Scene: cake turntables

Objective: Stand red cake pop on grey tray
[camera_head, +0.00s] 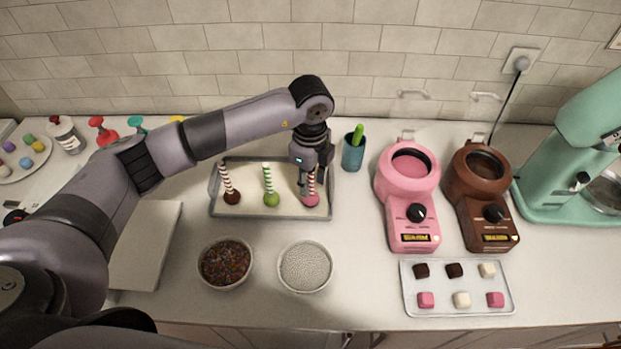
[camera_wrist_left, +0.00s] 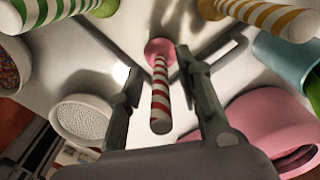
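The red cake pop, a pinkish-red ball (camera_head: 311,200) with a red-and-white striped stick, stands ball down inside the grey tray (camera_head: 270,217), near its right end. My left gripper (camera_head: 310,170) is above it, pointing down. In the left wrist view the red cake pop's stick (camera_wrist_left: 160,95) rises between the two fingers of my left gripper (camera_wrist_left: 160,65). There is a gap on each side of the stick, so the gripper is open around it. The ball looks seated on the tray floor. My right gripper is not in view.
The tray also holds a green cake pop (camera_head: 271,199) and a brown one (camera_head: 232,197). A yellow-striped stick (camera_wrist_left: 275,18) shows in the left wrist view. A teal cup (camera_head: 354,155) stands close right of the tray; sprinkle bowls (camera_head: 305,267) stand in front. A pink machine (camera_head: 408,180) stands further right.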

